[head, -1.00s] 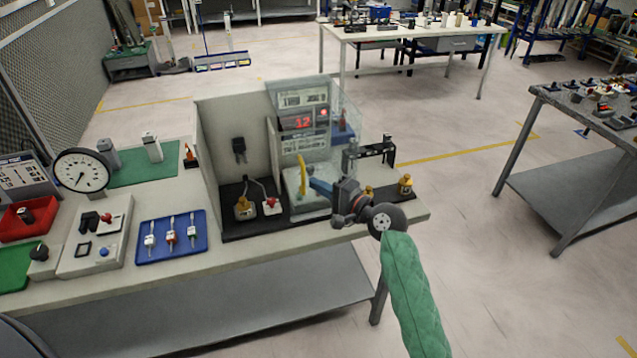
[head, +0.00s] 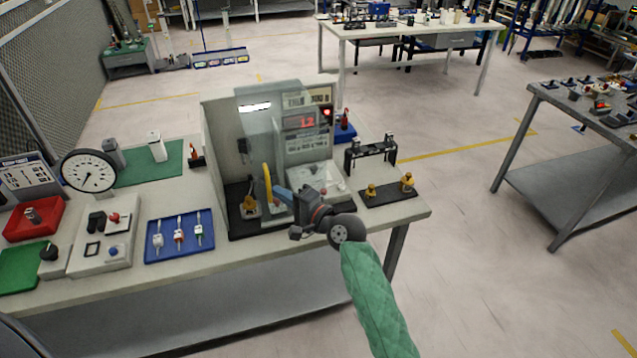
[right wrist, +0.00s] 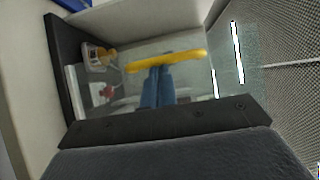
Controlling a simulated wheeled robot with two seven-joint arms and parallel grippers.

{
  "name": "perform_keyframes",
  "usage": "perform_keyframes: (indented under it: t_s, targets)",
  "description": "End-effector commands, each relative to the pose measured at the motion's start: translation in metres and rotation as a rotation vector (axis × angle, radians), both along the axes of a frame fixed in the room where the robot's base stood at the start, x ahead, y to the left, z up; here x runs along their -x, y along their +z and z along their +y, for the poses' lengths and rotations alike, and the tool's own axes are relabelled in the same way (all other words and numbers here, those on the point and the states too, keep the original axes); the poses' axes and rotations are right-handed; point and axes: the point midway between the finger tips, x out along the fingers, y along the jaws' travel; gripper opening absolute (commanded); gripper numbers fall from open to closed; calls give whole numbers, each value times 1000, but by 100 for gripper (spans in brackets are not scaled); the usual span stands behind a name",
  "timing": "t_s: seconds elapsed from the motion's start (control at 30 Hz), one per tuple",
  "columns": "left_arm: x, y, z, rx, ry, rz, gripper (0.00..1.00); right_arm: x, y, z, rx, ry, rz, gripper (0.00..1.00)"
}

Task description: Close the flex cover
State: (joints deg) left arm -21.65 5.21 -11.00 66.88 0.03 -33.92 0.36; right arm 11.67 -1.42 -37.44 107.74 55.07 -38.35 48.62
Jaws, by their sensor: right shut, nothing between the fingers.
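The flex cover (head: 262,137) is a clear panel with a yellow handle (head: 267,183). It stands upright across the left part of the grey-walled booth (head: 222,170); I cannot tell whether its edge touches the booth. My right gripper (head: 281,192), with blue fingers, is shut and empty. Its tips are at the yellow handle, on the handle's right side in the head view. In the right wrist view the shut blue fingers (right wrist: 158,88) end right at the yellow handle (right wrist: 167,61); contact is hard to tell. My left gripper is not in view.
Inside the booth are a brass padlock-like part (head: 249,206) and a panel reading 12 (head: 306,122). A black bracket (head: 370,149) and brass pieces (head: 407,182) stand to the right. A blue tray (head: 180,237) with several tools lies to the left. The floor at front right is clear.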

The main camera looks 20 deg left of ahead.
Motion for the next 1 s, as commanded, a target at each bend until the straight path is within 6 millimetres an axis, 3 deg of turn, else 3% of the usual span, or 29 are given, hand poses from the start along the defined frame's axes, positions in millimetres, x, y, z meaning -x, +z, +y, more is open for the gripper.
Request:
perform_keyframes:
  t_s: [0.2, 0.4, 1.0]
  targets:
    - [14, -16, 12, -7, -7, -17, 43, 30, 3, 44, -1, 1, 2, 0]
    - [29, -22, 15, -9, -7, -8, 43, 46, 1, 69, 0, 1, 0, 0]
    - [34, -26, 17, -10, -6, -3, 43, 53, 0, 79, 0, 2, 0, 0]
